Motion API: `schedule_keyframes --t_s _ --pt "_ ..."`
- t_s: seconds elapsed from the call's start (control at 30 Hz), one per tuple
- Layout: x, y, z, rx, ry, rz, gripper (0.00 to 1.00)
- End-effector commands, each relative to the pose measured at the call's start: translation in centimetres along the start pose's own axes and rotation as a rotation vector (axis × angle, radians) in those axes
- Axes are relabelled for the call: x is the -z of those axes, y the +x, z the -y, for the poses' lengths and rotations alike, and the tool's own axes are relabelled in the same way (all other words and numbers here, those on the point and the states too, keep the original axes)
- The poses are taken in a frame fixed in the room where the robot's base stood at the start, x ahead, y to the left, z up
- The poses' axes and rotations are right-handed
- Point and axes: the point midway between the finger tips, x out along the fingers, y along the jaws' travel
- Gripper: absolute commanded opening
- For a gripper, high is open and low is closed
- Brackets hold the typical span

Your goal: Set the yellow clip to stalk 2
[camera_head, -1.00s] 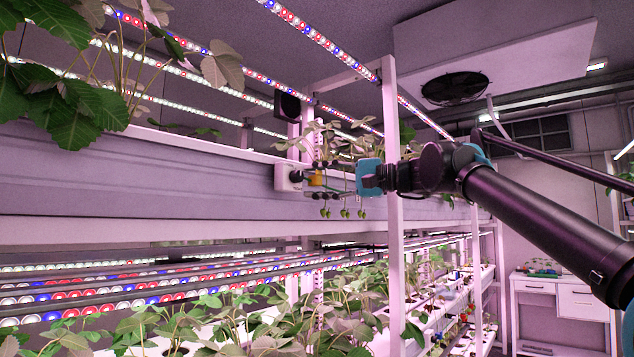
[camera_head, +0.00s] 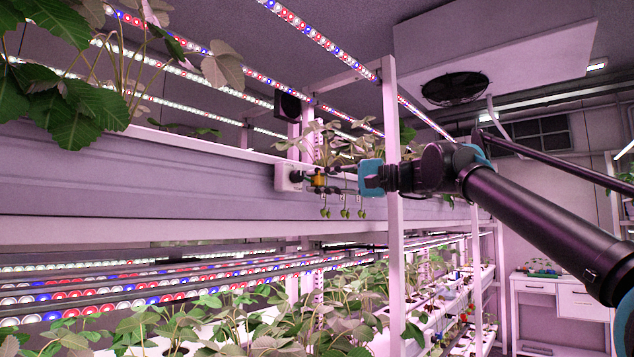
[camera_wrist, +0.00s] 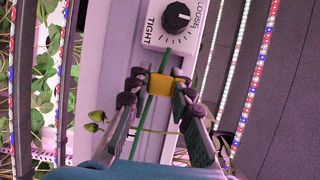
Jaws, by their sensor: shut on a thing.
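The yellow clip (camera_wrist: 161,84) sits between my fingertips at a green stalk (camera_wrist: 140,124) in the wrist view. The clip is small in the head view (camera_head: 318,180), in front of the white dial box. My gripper (camera_wrist: 160,88) is shut on the clip, one finger on each side; it also shows in the head view (camera_head: 330,180). I cannot tell whether the clip encloses the stalk or only touches it. Green berries (camera_head: 344,213) hang on several stalks below my gripper. No stalk number is readable.
The white dial box (camera_wrist: 150,36), marked TIGHT and LOOSE with a black knob (camera_wrist: 176,15), lies just beyond the clip on the gutter (camera_head: 140,180). A white rack post (camera_head: 394,200) stands close to my wrist. Leafy plants (camera_head: 270,310) fill the lower shelf.

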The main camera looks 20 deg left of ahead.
Motion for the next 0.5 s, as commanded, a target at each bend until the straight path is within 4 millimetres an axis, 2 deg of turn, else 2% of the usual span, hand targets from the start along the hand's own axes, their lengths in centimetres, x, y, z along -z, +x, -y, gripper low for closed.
schedule_keyframes --t_s 0.5 --pt "10.7 -4.5 -0.1 -0.002 -0.001 -0.003 0.00"
